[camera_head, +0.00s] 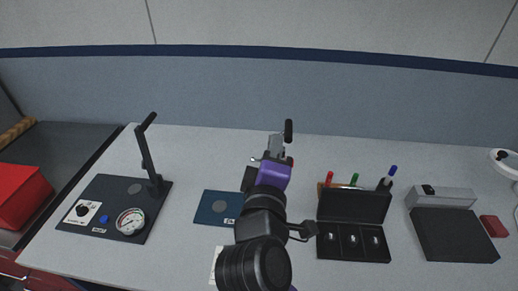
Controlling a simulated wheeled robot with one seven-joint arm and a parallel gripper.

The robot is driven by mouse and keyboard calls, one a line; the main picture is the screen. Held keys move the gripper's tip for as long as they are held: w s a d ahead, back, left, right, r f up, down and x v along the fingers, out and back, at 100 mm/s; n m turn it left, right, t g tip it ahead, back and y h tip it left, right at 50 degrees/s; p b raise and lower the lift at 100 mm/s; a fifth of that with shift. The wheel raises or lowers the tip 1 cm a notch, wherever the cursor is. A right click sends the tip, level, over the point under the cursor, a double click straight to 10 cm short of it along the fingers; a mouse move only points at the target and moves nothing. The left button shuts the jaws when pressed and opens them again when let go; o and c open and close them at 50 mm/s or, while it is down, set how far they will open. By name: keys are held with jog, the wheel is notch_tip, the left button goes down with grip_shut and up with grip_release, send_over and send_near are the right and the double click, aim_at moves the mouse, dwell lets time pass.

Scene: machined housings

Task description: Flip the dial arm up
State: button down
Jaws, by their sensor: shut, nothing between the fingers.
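The dial unit is a dark base plate (100,232) at the left of the table. A round white-faced dial (130,221) sits at its front right corner. A black dial arm (148,160) rises from the back right of the plate, leaning slightly left, with a short crossbar at its top. My gripper (272,162) is at the middle of the table, well right of the dial arm and apart from it. It is shut and empty; its fingertips are mostly hidden by my purple wrist.
A blue plate (211,207) lies between the dial unit and my arm. A black-handled grey fixture (277,143) stands close behind my wrist. To the right are an open black case (353,205), pens and a dark block (455,236). Bare table lies behind the blue plate.

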jog(key=shift+d+f+m, duration=0.15)
jog(key=shift+d+m, duration=0.45)
jog(key=shift+d, duration=0.85)
jog(key=shift+d+f, duration=0.1)
jog(key=shift+d, duration=0.25)
jog(key=shift+s+f, duration=0.1)
jog(key=s+a+b, duration=0.1)
jog(key=s, duration=0.7)
jog(key=shift+a+r+b, duration=0.35)
jog(key=shift+a+b, duration=0.05)
jog(key=shift+w, duration=0.1)
